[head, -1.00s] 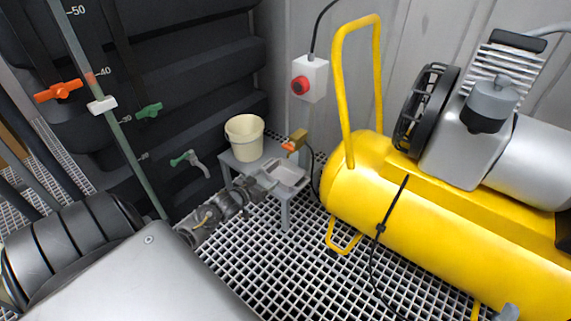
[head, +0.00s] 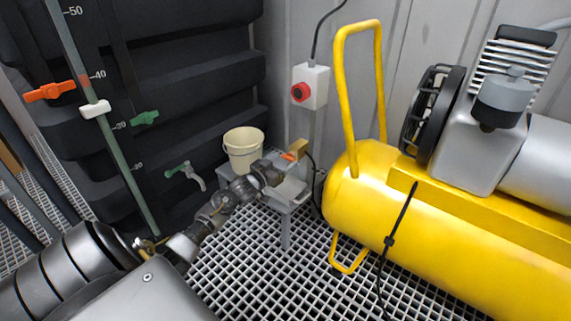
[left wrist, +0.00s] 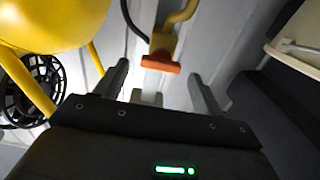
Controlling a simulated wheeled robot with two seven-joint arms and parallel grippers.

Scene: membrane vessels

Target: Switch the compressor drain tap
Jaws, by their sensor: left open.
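The compressor drain tap is a brass body (head: 299,147) with an orange handle (head: 289,156), beside the left end of the yellow compressor tank (head: 450,215). In the left wrist view its brass body (left wrist: 164,44) is near the top middle, and the orange handle (left wrist: 162,67) lies crosswise below it. My left gripper (head: 275,170) is close to the handle, to its lower left in the head view. In the left wrist view my left gripper (left wrist: 159,73) is open, and the handle appears between its fingers. I cannot tell whether they touch it. My right gripper is not in view.
A small grey stand (head: 285,207) with a tray is under my left gripper. A dark tank with green taps is at left. Grating floor lies below.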

